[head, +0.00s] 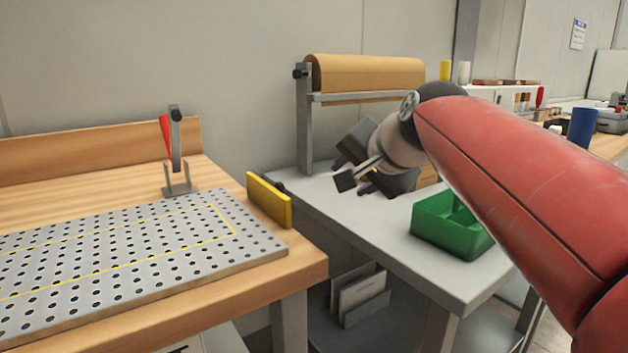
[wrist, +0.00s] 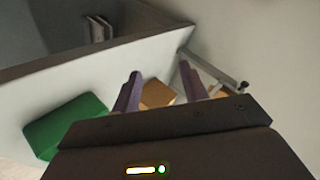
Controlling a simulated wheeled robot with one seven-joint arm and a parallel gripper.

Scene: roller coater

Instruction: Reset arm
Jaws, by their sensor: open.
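My gripper (head: 353,176) is in the head view, at the end of my red arm. It hangs above the grey side table (head: 330,215), in front of the paper roll stand. In the wrist view its two purple fingers (wrist: 160,74) stand apart, open, with nothing held between them. A brown box shows behind them, beyond the fingers. My arm hides part of the table and the things behind it in the head view.
A green bin (head: 432,236) stands on the side table, right of my gripper; it also shows in the wrist view (wrist: 62,128). A brown paper roll (head: 370,74) is behind. A wooden bench with a perforated plate (head: 130,262), a red-handled clamp (head: 175,140) and a yellow block (head: 268,200) is left.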

